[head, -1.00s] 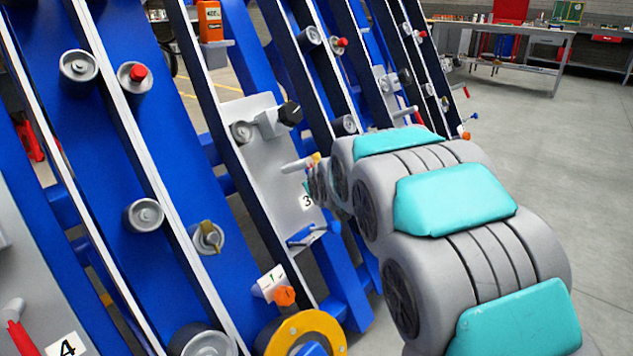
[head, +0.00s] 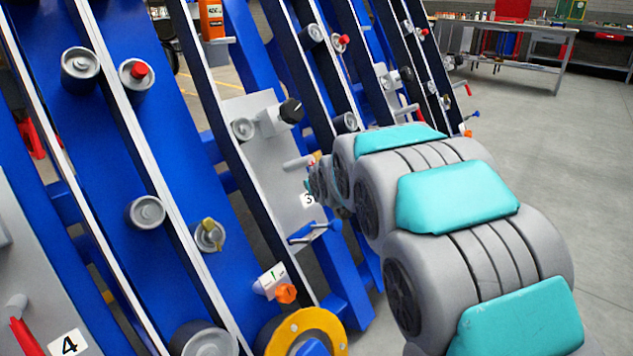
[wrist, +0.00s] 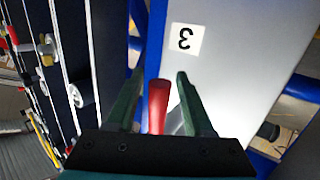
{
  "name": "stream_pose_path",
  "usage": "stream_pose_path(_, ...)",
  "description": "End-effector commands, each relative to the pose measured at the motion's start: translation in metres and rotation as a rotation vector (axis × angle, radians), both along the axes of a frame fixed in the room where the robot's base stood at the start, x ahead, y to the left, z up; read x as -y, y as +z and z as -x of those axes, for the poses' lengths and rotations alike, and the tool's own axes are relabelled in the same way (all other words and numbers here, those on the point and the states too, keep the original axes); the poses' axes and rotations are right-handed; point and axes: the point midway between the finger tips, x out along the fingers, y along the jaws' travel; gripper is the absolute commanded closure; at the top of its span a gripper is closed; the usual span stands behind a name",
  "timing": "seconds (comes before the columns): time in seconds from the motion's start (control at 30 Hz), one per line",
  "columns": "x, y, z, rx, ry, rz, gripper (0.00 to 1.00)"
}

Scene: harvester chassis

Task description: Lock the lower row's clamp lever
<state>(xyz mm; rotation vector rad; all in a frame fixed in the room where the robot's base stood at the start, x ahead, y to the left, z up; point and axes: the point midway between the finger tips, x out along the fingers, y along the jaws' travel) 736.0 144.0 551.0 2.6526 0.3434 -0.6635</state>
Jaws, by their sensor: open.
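A red lever handle (wrist: 158,105) shows in the wrist view, in front of a pale grey panel (wrist: 215,75) marked 3. My gripper (wrist: 159,82) is open, with one green finger on each side of the handle. A gap shows between the handle and each finger; I cannot tell its depth relative to the fingertips. The lever's base is hidden behind the gripper body. In the head view the same panel (head: 275,170) stands left of my arm, and my gripper is mostly hidden by my own arm.
Slanted blue rails with rollers fill the left. Another red lever (head: 22,337) is by the number 4 (head: 69,345). Floor (head: 585,190) at right is clear.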

Motion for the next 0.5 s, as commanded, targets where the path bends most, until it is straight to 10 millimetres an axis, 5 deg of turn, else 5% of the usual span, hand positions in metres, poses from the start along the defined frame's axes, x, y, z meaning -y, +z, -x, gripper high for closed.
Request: stream_pose_path(0.5,0.007,0.026,0.045,0.000,0.001,0.000,0.48)
